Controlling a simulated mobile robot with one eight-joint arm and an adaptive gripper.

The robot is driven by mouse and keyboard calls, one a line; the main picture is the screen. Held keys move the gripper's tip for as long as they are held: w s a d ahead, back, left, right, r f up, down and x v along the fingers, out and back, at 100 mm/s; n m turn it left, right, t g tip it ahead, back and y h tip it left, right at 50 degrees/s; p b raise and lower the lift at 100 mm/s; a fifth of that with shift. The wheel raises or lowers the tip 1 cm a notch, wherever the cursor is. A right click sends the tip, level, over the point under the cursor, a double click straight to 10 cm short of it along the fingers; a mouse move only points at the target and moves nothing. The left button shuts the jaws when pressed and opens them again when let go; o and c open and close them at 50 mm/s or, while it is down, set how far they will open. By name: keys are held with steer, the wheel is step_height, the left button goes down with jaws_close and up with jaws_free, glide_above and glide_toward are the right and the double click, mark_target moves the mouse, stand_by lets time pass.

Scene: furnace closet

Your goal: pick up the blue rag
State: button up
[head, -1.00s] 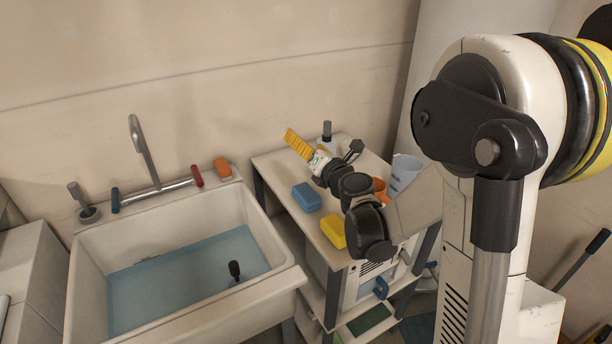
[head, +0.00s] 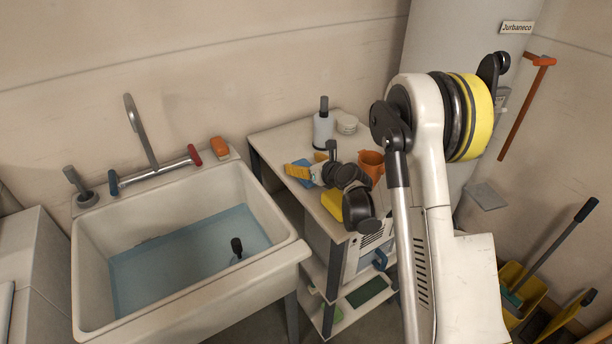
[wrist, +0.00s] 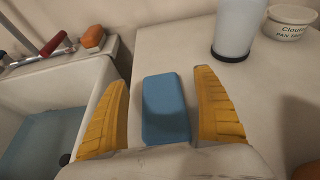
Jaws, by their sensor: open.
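The blue rag (wrist: 165,108) is a flat, rounded block lying on the white tabletop. In the wrist view it lies between the two yellow ribbed fingers of my gripper (wrist: 172,112), which are open with a gap on each side of it. In the head view the blue rag (head: 300,172) is partly hidden by my gripper (head: 298,171), which is over it. From these views I cannot tell how far the fingertips are above the tabletop.
A bottle (head: 323,130) and a small white tub (head: 347,124) stand behind. The water-filled sink (head: 88,262) is left, with an orange block (head: 219,147) on its rim.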

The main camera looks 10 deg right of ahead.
mark_target(299, 161)
steer(key=x, duration=0.3)
steer(key=shift+w+b, duration=0.15)
steer(key=shift+b, duration=0.2)
steer(key=shift+r, duration=0.1)
steer(key=c, duration=1.3)
steer(key=shift+r, duration=0.15)
